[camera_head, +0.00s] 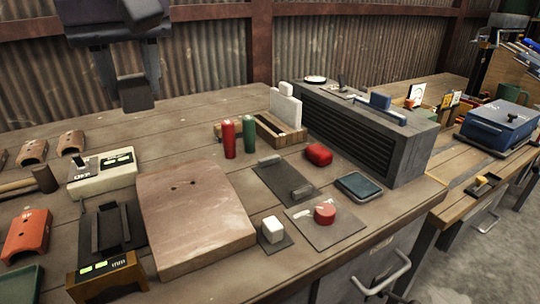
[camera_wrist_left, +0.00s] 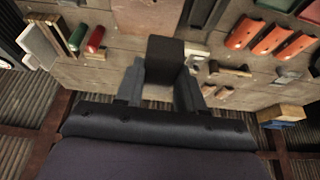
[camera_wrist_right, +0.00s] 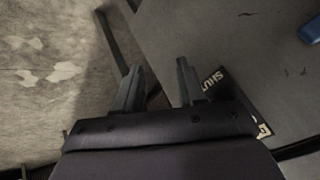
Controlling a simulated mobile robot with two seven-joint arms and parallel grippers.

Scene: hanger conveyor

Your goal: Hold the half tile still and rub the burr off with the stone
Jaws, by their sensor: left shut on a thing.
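My left gripper (camera_head: 136,92) is shut on a dark block that looks like the stone (camera_wrist_left: 166,58), held in the air above the back left of the bench. Curved tiles lie at the left: an orange one (camera_head: 27,235) in front, and two short brown ones (camera_head: 33,151) (camera_head: 71,143) behind. I cannot tell which is the half tile, and no burr is discernible. My right gripper (camera_wrist_right: 158,85) is out of the head view. In the right wrist view its fingers are apart with nothing between them.
A thick brown slab (camera_head: 190,220) with two holes lies mid-bench. Beside it stand a cream scale-like box (camera_head: 103,172) and a dark cradle with a display (camera_head: 108,275). Red (camera_head: 229,139) and green (camera_head: 249,135) cylinders stand behind.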

